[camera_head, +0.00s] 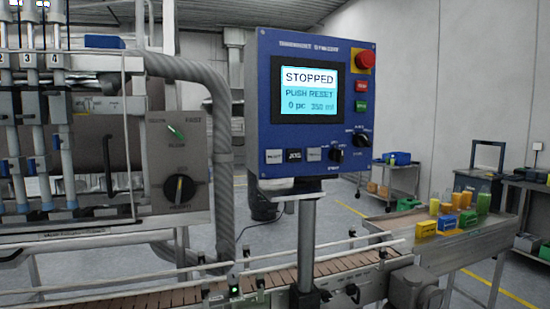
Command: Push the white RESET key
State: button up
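The blue control panel (262,100) stands upright on a grey post. Its screen (309,91) reads "STOPPED", "PUSH RESET", "0 pc" and what looks like "350 ml". Along the panel's lower edge sit a white key (273,156), a black key (293,156) and a pale grey key (314,154). The white key at the left is likely RESET, but its small lettering is hard to read. Nothing covers these keys. My gripper is not in view.
The panel also has a red emergency knob (365,59), a red button (361,87), a green button (361,106) and black rotary knobs (336,156). A conveyor (330,268) with rails runs below. Filler cylinders and a grey knob box (180,160) stand left; a bottle table (450,245) right.

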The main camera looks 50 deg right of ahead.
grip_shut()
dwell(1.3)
